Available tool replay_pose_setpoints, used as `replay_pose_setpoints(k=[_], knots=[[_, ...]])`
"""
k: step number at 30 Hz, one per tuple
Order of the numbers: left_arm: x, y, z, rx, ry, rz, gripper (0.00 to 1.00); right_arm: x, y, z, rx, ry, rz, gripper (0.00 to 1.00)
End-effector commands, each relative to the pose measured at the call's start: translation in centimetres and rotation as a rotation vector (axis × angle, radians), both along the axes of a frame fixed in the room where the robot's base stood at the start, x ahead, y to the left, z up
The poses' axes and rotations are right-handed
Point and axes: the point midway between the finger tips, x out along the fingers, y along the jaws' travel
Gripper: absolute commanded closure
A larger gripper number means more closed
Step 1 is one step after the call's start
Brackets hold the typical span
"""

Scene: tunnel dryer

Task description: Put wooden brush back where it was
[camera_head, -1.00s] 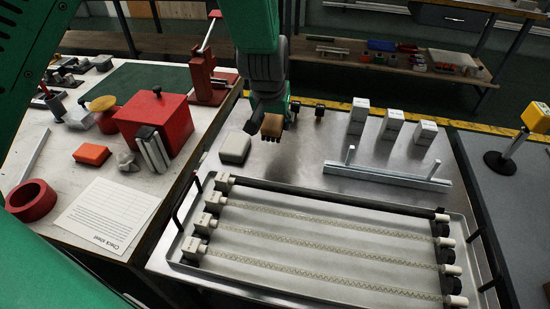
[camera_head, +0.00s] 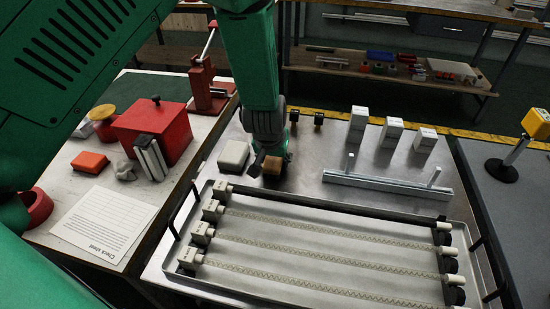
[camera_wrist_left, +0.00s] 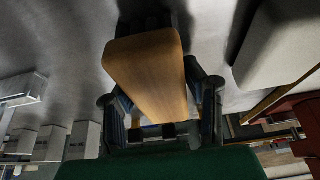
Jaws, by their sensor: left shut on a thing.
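The wooden brush (camera_head: 272,166) is a small brown block with dark bristles, low over or on the steel table, beside the white block. My left gripper (camera_head: 268,158) comes down on it from above and is shut on it. In the left wrist view, the brush's wooden back (camera_wrist_left: 150,75) lies between the fingers of the left gripper (camera_wrist_left: 165,110), with dark bristles beyond it. Whether the bristles touch the table I cannot tell. My right gripper is not in view.
A white block (camera_head: 233,154) lies just left of the brush. A rimmed metal tray (camera_head: 330,205) with several coil rods is close in front. A metal rail (camera_head: 385,181) is to the right, with white boxes (camera_head: 391,133) behind. A red box (camera_head: 155,125) stands on the left table.

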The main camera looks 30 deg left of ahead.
Motion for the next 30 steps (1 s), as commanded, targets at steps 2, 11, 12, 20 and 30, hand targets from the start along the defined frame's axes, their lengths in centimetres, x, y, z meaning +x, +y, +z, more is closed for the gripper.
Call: replay_pose_setpoints(k=[2,11,12,20,30], knots=[[0.0,0.0,-0.1,0.000,0.000,0.000,1.00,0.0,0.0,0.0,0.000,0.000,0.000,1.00],[0.0,0.0,-0.4,0.000,0.000,0.000,0.41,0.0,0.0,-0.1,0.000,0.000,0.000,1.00],[0.0,0.0,-0.4,0.000,0.000,0.000,0.41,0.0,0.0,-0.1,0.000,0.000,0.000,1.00],[0.0,0.0,-0.5,0.000,0.000,0.000,0.41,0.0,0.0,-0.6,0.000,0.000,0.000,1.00],[-1.2,-0.1,5.8,0.001,-0.004,-0.001,0.41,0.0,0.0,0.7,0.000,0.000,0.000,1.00]])
